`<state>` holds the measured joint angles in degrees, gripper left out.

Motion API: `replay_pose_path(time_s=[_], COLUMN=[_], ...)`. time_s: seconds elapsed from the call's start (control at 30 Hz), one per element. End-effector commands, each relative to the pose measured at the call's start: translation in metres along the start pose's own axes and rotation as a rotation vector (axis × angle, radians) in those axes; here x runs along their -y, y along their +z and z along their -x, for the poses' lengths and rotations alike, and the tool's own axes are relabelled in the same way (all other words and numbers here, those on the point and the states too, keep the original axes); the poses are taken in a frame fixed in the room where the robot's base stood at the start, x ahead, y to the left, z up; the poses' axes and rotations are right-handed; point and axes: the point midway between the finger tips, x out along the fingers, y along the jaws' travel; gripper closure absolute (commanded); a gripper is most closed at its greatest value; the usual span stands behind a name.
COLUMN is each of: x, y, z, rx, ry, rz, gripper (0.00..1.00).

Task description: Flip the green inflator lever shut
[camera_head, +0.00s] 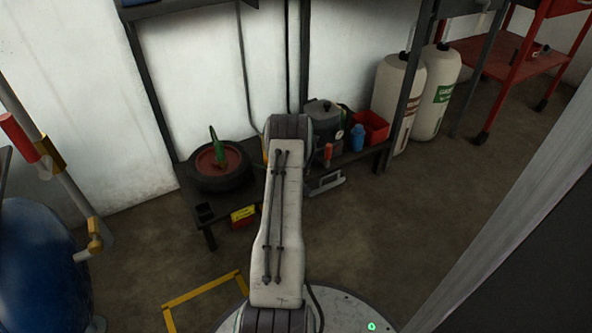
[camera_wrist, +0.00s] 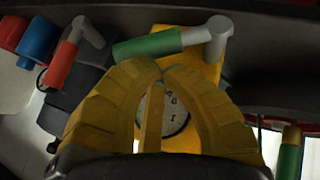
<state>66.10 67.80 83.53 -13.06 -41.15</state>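In the wrist view, the green inflator lever (camera_wrist: 150,45) lies almost level across the top middle. Its grey elbow pivot (camera_wrist: 216,32) is at its right end, on a yellow body (camera_wrist: 208,72). A round white gauge (camera_wrist: 175,112) shows between my fingers. My gripper (camera_wrist: 163,72) has yellow fingers whose tips meet, with nothing seen held between them. The tips are just below the lever in the picture; I cannot tell whether they touch it. In the head view my arm hides the gripper and the lever.
A red-handled lever (camera_wrist: 62,62) is on the left in the wrist view, and another green handle (camera_wrist: 288,158) is at lower right. In the head view, a low shelf holds a tyre (camera_head: 222,183), a blue bottle (camera_head: 357,138) and a red bin (camera_head: 374,124). Floor in front is open.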

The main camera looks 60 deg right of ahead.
Motion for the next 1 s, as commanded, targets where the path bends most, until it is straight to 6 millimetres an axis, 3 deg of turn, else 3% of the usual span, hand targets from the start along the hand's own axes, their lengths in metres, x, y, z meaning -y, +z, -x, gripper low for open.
replay_pose_path(time_s=[0.23,0.53,1.0], x=[-0.001,-0.005,-0.007], y=[0.002,0.017,0.013], z=[-0.002,-0.025,-0.022], rx=[0.002,0.011,0.010], ry=[0.001,0.011,0.011], rz=[-0.001,0.000,0.001], gripper=[1.00,1.00,1.00])
